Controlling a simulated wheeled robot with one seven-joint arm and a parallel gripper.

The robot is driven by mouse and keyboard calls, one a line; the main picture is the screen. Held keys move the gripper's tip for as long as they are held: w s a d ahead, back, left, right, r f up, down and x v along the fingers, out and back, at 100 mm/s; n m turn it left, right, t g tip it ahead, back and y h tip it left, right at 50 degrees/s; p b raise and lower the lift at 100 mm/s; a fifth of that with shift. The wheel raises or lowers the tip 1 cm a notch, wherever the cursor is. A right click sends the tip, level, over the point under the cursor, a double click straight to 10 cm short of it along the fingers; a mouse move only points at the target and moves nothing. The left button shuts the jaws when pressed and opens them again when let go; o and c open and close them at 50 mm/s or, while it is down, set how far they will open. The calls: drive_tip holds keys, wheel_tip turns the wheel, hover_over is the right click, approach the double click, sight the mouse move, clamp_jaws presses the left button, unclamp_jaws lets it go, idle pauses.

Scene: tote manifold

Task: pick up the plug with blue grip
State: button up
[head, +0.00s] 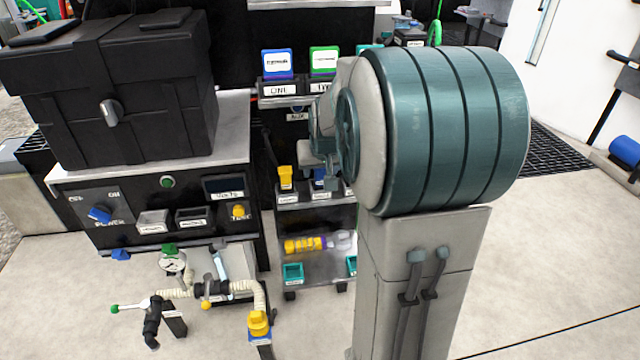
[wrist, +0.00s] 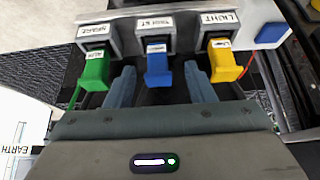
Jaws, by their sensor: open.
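The plug with blue grip (wrist: 158,68) sits in the middle holder of a row in the wrist view, with its blue end toward me. My gripper (wrist: 159,70) is open, with one finger on each side of the blue grip and a visible gap on both sides. A plug with green grip (wrist: 95,68) sits in the left holder and a plug with yellow grip (wrist: 224,62) in the right one. In the head view a small part of the blue plug (head: 319,182) shows beside the yellow plug (head: 286,177); my arm hides much of that area.
The holders sit on a dark cart, whose lower shelf (head: 318,268) bears a yellow cylinder (head: 302,245) and teal bins. A bench with a black case (head: 110,95) stands left. Pipes with valves (head: 205,290) stand in front of it.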

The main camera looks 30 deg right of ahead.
sight(320, 170)
drive_tip(key=x, duration=0.1)
drive_tip(key=b+x, duration=0.1)
drive_tip(key=x, duration=0.1)
drive_tip(key=b+x, duration=0.1)
drive_tip(key=x, duration=0.1)
drive_tip(key=shift+w+d, duration=0.2)
drive_tip(key=shift+d, duration=0.05)
drive_tip(key=shift+r, duration=0.1)
clamp_jaws()
drive_tip(key=shift+r, duration=0.1)
drive_tip(key=shift+r+p, duration=0.55)
drive_tip(key=t+b, duration=0.1)
drive_tip(key=b, duration=0.2)
drive_tip(key=s+t+b, duration=0.1)
drive_tip(key=b, duration=0.3)
drive_tip(key=shift+s+a+f+h+b, duration=0.2)
drive_tip(key=shift+a+h+b, duration=0.1)
drive_tip(key=shift+h, duration=0.1)
drive_tip(key=shift+s+t+b, duration=0.2)
drive_tip(key=shift+t+b, duration=0.4)
drive_tip(key=shift+b, duration=0.5)
